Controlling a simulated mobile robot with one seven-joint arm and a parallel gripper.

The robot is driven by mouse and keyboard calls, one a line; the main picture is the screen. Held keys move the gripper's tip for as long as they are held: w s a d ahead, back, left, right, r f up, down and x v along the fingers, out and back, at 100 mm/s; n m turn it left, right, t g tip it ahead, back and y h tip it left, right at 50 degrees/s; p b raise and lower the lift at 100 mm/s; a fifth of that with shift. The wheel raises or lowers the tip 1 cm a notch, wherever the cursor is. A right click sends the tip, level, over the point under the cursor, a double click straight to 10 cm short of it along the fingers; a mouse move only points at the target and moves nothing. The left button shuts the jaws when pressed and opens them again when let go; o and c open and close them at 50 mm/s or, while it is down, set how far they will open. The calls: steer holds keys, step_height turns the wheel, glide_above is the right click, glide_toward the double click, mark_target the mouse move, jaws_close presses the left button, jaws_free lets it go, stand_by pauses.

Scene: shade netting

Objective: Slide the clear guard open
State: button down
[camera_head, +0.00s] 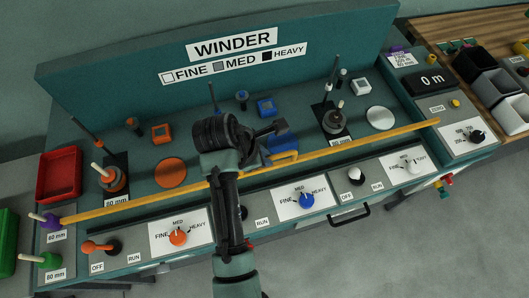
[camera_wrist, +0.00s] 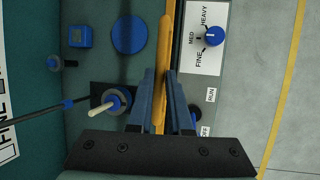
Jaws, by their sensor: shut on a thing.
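A long yellow bar (camera_head: 350,138) runs across the winder bench, between the spindles and the control panels. A thicker yellow handle (camera_head: 288,157) is on it near the middle. The clear guard's pane cannot be made out in either view. My gripper (camera_head: 277,150) is over the middle station. In the wrist view my gripper (camera_wrist: 160,75) has its two blue-grey fingers closed on either side of the yellow handle (camera_wrist: 163,60), which runs between them. My arm hides part of the bar and the middle station in the head view.
The blue dial (camera_head: 306,199) and other knobs lie in front of the bar. Spindles stand behind it, including a blue one (camera_wrist: 116,100) beside my fingers. An orange disc (camera_head: 170,173) and a white disc (camera_head: 380,117) lie at the side stations. The sign panel (camera_head: 231,43) rises behind.

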mark_target(264, 171)
step_height(264, 171, down, 8)
steer(key=shift+f+b, duration=0.1)
steer(key=shift+b, duration=0.85)
steer(key=c, duration=0.8)
jaws_free()
steer(key=shift+c, duration=0.2)
steer(key=v, duration=1.3)
